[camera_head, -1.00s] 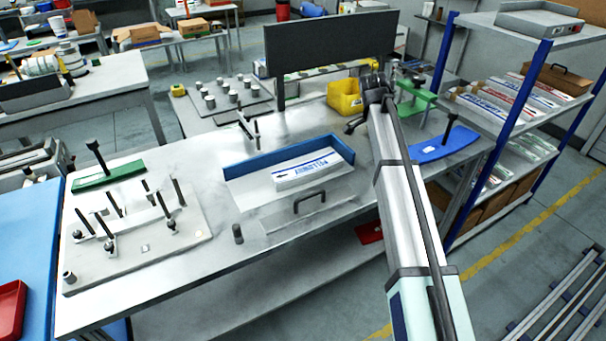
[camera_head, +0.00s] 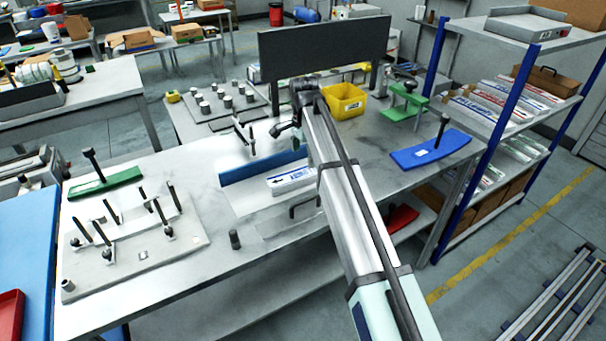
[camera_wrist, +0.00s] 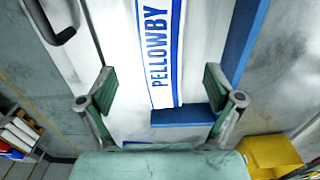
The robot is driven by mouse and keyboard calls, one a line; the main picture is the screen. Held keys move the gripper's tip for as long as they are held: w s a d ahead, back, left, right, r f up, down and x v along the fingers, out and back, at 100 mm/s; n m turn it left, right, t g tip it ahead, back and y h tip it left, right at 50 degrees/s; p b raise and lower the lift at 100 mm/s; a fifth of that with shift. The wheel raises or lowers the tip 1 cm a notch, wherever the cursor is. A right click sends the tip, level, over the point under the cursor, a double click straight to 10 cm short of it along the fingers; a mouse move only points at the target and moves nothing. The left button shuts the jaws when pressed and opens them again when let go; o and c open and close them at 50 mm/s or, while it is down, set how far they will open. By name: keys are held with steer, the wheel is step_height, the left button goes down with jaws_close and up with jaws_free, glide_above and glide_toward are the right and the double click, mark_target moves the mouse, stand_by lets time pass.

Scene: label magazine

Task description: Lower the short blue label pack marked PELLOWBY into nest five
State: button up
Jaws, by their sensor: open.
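The PELLOWBY label pack (camera_head: 290,180) is white with blue lettering and blue edge stripes. It lies flat in a shallow tray with a blue fence (camera_head: 240,170); my arm covers its right part in the head view. In the wrist view the pack (camera_wrist: 158,50) runs upward from between my fingers, close to the blue fence (camera_wrist: 240,40) on the right and its short end below. My gripper (camera_wrist: 160,90) is open and empty, with a finger on either side of the pack's end. I cannot make out a nest marked five.
A base plate with upright black posts (camera_head: 190,235) stands on the bench's left. A dark handle (camera_head: 305,205) is in front of the tray. A yellow bin (camera_head: 345,100), green stand (camera_head: 405,105) and blue curved plate (camera_head: 430,150) are behind and right. A dark panel (camera_head: 325,45) rises behind.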

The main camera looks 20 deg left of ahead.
mark_target(303, 172)
steer(key=shift+f+p, duration=1.25)
steer(key=shift+f, duration=2.7)
steer(key=c, duration=1.6)
steer(key=shift+r, duration=0.1)
steer(key=shift+c, duration=0.2)
